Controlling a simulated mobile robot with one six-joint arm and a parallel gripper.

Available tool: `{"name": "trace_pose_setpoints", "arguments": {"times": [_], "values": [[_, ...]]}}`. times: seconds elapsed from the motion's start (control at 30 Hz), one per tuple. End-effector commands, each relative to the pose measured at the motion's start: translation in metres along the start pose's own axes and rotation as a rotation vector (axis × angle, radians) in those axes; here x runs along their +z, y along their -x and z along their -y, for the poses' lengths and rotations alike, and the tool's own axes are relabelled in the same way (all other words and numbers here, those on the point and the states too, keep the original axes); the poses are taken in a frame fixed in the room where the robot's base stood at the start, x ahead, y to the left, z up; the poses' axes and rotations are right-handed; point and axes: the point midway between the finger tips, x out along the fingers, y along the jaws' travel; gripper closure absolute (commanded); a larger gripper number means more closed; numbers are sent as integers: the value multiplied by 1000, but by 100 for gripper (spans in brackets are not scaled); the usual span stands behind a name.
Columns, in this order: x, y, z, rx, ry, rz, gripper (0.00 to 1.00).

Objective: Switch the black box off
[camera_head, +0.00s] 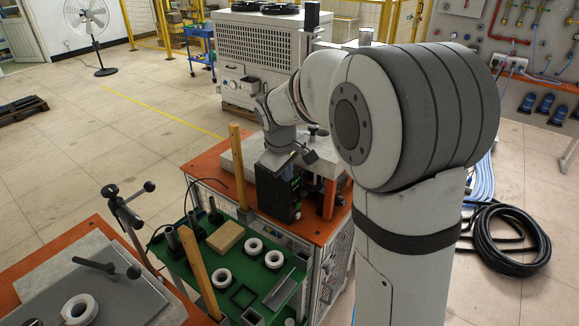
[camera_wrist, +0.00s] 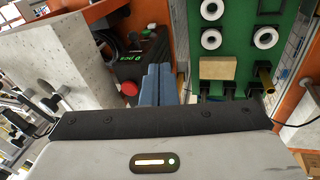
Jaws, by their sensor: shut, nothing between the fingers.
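The black box (camera_head: 276,192) stands on the orange-topped cabinet in the head view, beside a grey block. In the wrist view the black box (camera_wrist: 132,66) shows a red round button (camera_wrist: 130,88) and small green display characters (camera_wrist: 125,57). My gripper (camera_wrist: 158,68) is shut and empty, its blue-grey fingers together. In the wrist view the fingertips overlap the right part of the box face, to the right of the red button. I cannot tell whether they touch it. In the head view my wrist is just above the box, and the fingers are hard to make out.
A green tray (camera_head: 222,262) with white rings and a tan block (camera_head: 226,236) lies in front of the box. Wooden posts (camera_head: 238,168) rise beside it. A pale concrete-like block (camera_wrist: 60,60) fills the wrist view's left. Black hose (camera_head: 508,240) lies coiled on the floor at right.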

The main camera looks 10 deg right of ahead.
Motion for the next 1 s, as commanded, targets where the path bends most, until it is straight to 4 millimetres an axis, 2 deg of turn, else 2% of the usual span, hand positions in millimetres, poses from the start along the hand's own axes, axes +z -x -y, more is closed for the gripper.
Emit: {"name": "trace_pose_setpoints", "arguments": {"times": [0.1, 0.2, 0.53, 0.63, 0.77, 1.0], "values": [[-18, -3, -7, 10, 51, 3, 100], [-24, -5, -9, 14, 68, 3, 100], [-23, -7, -9, 14, 68, 3, 100], [-22, -14, -8, 14, 68, 3, 100], [-20, -33, -5, 13, 68, 5, 100], [-14, -82, 0, 13, 70, 5, 100]]}}
